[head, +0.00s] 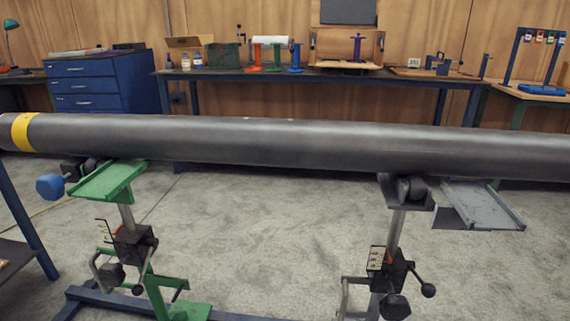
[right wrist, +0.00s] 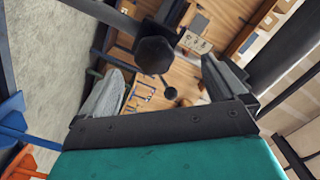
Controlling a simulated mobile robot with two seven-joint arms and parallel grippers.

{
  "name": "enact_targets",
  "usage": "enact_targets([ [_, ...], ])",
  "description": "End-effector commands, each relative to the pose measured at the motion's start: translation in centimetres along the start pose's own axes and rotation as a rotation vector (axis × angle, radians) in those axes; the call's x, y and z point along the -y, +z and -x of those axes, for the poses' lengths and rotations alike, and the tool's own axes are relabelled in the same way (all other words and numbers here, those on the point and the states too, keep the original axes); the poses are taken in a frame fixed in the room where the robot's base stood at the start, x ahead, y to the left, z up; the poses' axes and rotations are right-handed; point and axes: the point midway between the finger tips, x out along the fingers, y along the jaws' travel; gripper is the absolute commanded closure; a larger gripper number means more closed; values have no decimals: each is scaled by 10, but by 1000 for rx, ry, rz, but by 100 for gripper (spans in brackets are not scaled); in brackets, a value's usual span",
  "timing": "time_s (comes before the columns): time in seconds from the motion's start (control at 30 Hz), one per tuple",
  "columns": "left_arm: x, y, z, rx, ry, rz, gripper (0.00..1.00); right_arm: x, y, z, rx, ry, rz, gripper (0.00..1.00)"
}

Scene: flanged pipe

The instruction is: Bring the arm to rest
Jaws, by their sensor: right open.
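My right gripper (right wrist: 163,70) shows in the right wrist view, with its two grey fingers spread apart and nothing clasped between them. A dark knob (right wrist: 155,53) on a stand shows between and beyond the fingers; I cannot tell the distance. No gripper or arm shows in the head view, and my left gripper is not in view. In the head view a long grey pipe (head: 300,144) with a yellow band (head: 24,132) lies across above a green-topped stand (head: 110,182) and a grey stand (head: 398,225).
Both stands carry cranks and dark knobs (head: 397,305) that jut out low in front. A grey channel-shaped tray (head: 482,205) projects right of the grey stand. A long workbench (head: 330,77) and blue drawers (head: 92,86) stand behind.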

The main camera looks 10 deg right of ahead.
Motion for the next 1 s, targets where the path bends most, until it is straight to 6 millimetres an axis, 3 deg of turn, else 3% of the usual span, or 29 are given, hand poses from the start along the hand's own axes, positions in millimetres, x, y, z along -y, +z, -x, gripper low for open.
enact_targets([
  [0.23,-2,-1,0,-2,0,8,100,57,54,23,371,-135,378,2],
  [0.47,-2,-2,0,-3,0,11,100,69,73,56,633,-165,791,2],
  [0.57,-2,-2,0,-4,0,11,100,66,70,68,714,-146,951,2],
  [0.6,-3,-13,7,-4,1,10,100,73,62,71,728,-137,980,2],
  [0.8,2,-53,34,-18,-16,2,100,99,30,73,719,-117,980,2],
  [1.0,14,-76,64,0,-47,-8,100,123,-3,78,714,-96,993,2],
])
